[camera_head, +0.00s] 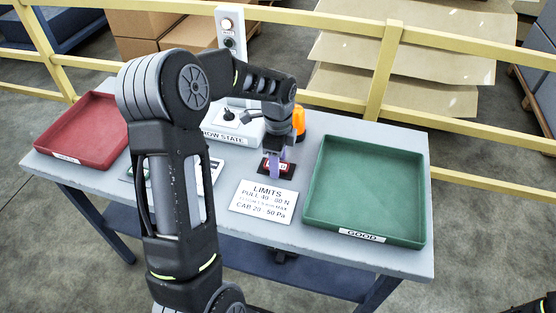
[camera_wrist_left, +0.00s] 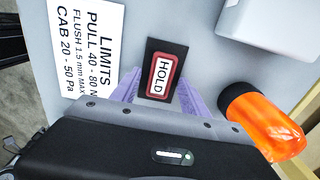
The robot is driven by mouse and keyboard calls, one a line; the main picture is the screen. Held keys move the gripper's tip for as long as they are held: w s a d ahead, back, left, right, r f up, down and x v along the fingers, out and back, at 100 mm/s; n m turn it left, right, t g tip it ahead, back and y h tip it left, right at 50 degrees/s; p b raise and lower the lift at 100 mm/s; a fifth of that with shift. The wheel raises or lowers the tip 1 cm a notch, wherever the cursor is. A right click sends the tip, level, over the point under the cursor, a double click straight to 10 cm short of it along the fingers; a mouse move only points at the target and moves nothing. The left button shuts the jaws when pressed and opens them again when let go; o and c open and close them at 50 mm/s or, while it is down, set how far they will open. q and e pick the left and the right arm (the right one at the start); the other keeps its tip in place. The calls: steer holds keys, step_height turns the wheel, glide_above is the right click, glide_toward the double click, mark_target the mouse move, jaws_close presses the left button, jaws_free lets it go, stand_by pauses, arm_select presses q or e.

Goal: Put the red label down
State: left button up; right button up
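The red label (camera_wrist_left: 162,75), a small red plate with a white HOLD panel, lies over a black pad (camera_wrist_left: 165,47) on the table. In the head view the red label (camera_head: 284,168) is partly covered by my left gripper (camera_head: 274,165). In the wrist view the purple fingers of my left gripper (camera_wrist_left: 158,88) stand apart, one on each side of the label's near part. They look wider than the label; whether either finger touches it is hard to tell. My right gripper cannot be made out; only a dark arm part shows at the lower right corner of the head view.
A white LIMITS card (camera_head: 264,201) lies just in front of the pad. A green GOOD tray (camera_head: 360,236) stands right, a red tray (camera_head: 66,158) left. An orange beacon (camera_wrist_left: 262,122) and a white box (camera_wrist_left: 270,22) are close to the gripper. A yellow rail (camera_head: 340,116) runs behind.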

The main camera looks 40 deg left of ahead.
arm_select(q)
steer(key=shift+r, duration=0.15)
step_height(320, 180, up, 12)
steer(key=shift+b, duration=0.35)
stand_by(0.8)
